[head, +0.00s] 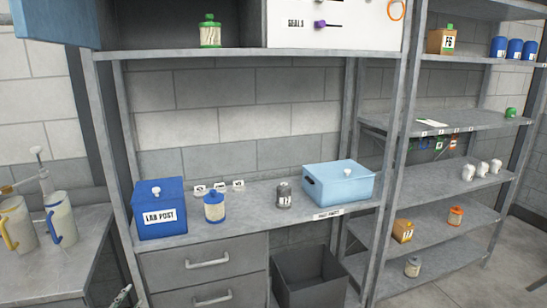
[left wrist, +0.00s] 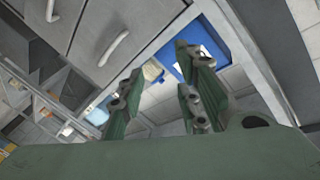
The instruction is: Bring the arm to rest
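My left gripper (left wrist: 158,88) shows in the left wrist view with its two green-grey fingers apart and nothing held between them. In the head view only a small tip of the left gripper (head: 122,298) shows at the bottom edge, left of the drawers and below the counter. The rest of that arm is out of the picture. My right gripper shows in neither view.
A blue LAB POST box (head: 160,216), a blue-lidded jar (head: 214,207), a dark grey container (head: 284,196) and a light blue bin (head: 339,182) stand on the counter. Drawers (head: 207,263) and an open dark bin (head: 308,278) are below. Shelving (head: 440,222) stands right.

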